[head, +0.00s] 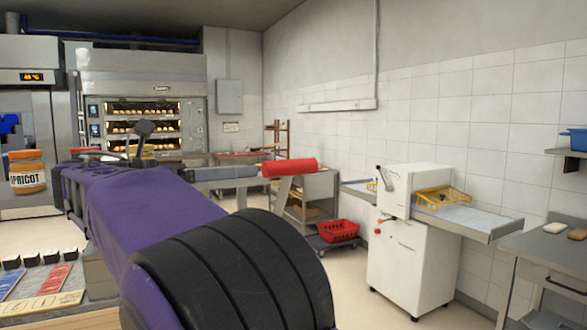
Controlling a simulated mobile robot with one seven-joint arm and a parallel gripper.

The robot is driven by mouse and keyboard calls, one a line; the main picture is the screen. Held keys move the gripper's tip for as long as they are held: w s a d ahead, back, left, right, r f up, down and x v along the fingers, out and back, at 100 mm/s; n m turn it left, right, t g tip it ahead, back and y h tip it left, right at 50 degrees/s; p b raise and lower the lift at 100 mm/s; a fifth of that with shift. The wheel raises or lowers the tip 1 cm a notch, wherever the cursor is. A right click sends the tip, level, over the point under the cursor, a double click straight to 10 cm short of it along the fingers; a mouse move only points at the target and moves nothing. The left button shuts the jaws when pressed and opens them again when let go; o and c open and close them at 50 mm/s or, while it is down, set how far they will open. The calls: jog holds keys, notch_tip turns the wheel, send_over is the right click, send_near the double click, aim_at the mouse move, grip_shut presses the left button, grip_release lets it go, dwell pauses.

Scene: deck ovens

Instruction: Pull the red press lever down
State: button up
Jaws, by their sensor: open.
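The red press lever's grip (290,167) is a thick red cylinder lying nearly level in the middle of the head view. My purple arm fills the left foreground.
A white machine (412,245) with a side tray stands at the right. A red basket (338,231) sits low behind the lever. A deck oven (145,115) stands at the back, and an apricot jar (28,172) is at the left. Floor is clear before the white machine.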

aim_at(294, 164)
jog(key=b+x, duration=0.1)
jog(key=x, duration=1)
jog(key=shift+d, duration=0.15)
grip_shut()
dwell(0.9)
